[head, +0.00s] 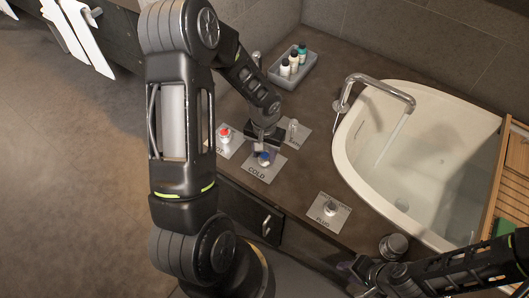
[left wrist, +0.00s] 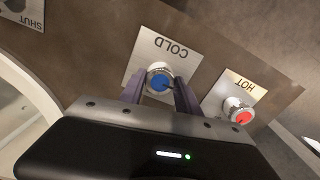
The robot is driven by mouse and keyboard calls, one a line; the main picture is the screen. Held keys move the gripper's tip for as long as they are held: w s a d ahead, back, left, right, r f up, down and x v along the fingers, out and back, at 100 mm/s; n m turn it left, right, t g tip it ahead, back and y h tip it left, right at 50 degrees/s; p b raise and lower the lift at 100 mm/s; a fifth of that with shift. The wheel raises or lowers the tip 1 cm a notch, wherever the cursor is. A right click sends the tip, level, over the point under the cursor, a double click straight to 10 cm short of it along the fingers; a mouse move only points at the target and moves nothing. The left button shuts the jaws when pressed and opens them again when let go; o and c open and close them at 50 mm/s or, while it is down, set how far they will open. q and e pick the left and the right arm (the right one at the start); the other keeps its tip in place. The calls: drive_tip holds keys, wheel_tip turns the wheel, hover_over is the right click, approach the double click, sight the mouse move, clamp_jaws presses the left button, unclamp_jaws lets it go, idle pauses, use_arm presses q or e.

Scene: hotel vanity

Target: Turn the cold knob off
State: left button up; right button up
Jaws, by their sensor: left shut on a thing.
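The cold knob (head: 264,159), with a blue cap, stands on a metal plate marked COLD. It also shows in the left wrist view (left wrist: 160,79), between the two purple-grey fingers. My left gripper (head: 262,150) is shut on the cold knob, one finger on each side. The faucet (head: 378,79) arches over the tub, and a thin stream of water falls from it. My right gripper (head: 362,270) is at the bottom right, apart from the knobs; its jaw opening is unclear.
The red-capped hot knob (head: 224,134) is close beside the left gripper. Another knob (head: 292,127) stands behind it, and the plug knob (head: 330,208) in front. A grey tray (head: 276,77) holds small bottles at the back. The white tub (head: 344,160) contains water.

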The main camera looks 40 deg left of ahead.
use_arm(q)
clamp_jaws()
drive_tip(key=shift+m, duration=0.6)
drive_tip(key=m, duration=0.2)
drive_tip(key=shift+m, duration=0.4)
drive_tip(key=m, duration=0.3)
drive_tip(key=shift+m, duration=0.3)
drive_tip(key=m+p, duration=0.1)
drive_tip(key=m, duration=0.4)
drive_tip(key=m+p, duration=0.1)
drive_tip(key=m, duration=0.4)
